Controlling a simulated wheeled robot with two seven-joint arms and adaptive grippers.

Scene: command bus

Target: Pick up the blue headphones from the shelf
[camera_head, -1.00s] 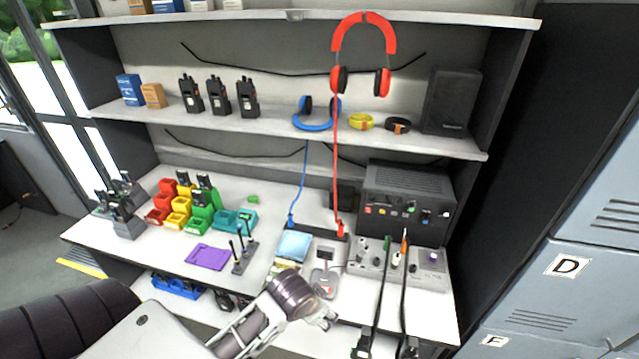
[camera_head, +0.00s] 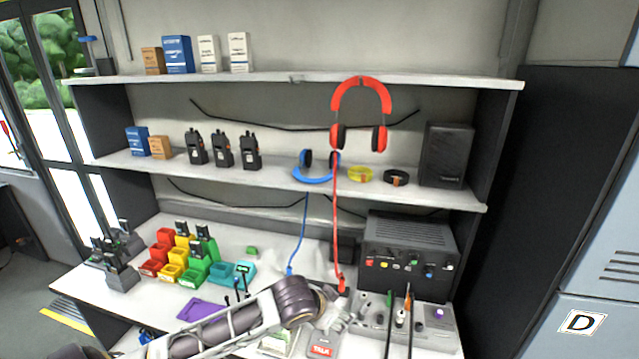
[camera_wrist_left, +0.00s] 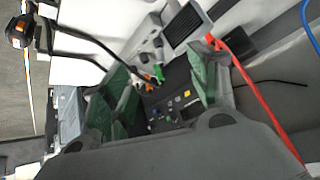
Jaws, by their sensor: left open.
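The blue headphones (camera_head: 314,180) lie on the middle shelf (camera_head: 240,172), with the band toward the shelf's front edge and dark ear cups behind. A blue cord (camera_head: 304,225) hangs from them to the desk. The red headphones (camera_head: 361,90) hang in front, just right of them, and partly cover their right side. My left gripper (camera_head: 328,312) is low over the desk, below the headphones and apart from them. In the left wrist view its green-padded fingers (camera_wrist_left: 160,95) are spread with nothing held between them. My right gripper is not in view.
A red cord (camera_head: 337,230) hangs beside the blue one. Radios (camera_head: 223,150) stand left on the shelf; yellow (camera_head: 360,175) and black (camera_head: 396,178) rolls and a dark speaker (camera_head: 446,155) stand right. A black console (camera_head: 408,255) and colored chargers (camera_head: 180,255) occupy the desk.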

